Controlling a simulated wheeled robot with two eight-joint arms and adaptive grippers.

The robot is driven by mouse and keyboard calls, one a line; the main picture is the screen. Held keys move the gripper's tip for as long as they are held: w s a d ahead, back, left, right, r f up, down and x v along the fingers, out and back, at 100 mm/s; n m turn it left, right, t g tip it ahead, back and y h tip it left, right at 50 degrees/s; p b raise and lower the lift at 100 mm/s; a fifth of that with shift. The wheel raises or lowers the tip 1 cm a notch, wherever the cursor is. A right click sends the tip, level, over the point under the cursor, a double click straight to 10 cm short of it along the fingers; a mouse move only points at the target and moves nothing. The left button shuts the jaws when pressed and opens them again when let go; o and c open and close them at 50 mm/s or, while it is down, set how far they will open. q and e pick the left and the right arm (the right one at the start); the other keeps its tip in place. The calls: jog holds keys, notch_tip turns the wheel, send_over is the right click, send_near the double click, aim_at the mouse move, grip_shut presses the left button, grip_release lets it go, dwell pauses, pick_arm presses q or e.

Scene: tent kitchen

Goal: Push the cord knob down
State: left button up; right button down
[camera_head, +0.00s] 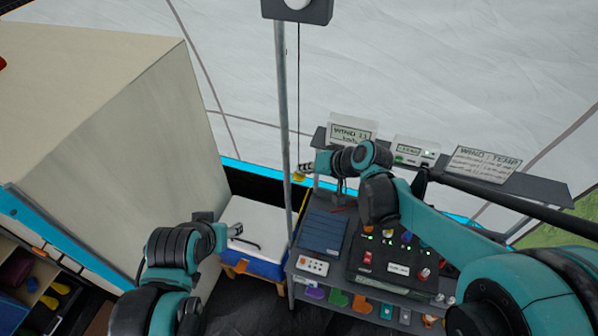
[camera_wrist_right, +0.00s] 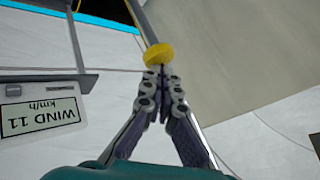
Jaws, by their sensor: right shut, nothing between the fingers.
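The yellow cord knob (camera_head: 299,177) hangs at the lower end of a thin dark cord (camera_head: 298,100), beside a grey pole. The cord drops from a dark box with a round white part (camera_head: 297,8) at the top. My right gripper (camera_head: 304,169) is right by the knob. In the right wrist view the knob (camera_wrist_right: 158,54) appears just beyond the tips of my shut right gripper (camera_wrist_right: 161,73), with nothing between the fingers. I cannot tell whether the tips touch it. My left gripper (camera_head: 236,230) is low, over a white-topped box, its jaw state unclear.
The grey pole (camera_head: 283,100) stands close to the cord. A shelf (camera_head: 520,183) with a wind sign (camera_head: 351,132) and devices is at right. Below it is a table with a dark control panel (camera_head: 395,262). A large beige block (camera_head: 130,150) fills the left. The white-topped box (camera_head: 262,232) sits low.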

jog(key=shift+f, duration=0.15)
dwell(0.4)
jog(key=shift+f+b, duration=0.35)
jog(key=shift+b, duration=0.15)
jog(key=shift+r, duration=0.1)
jog(key=shift+r+p, duration=0.35)
jog(key=shift+r, duration=0.05)
notch_tip(320, 180, up, 6)
jog(key=p, duration=0.4)
dwell(0.6)
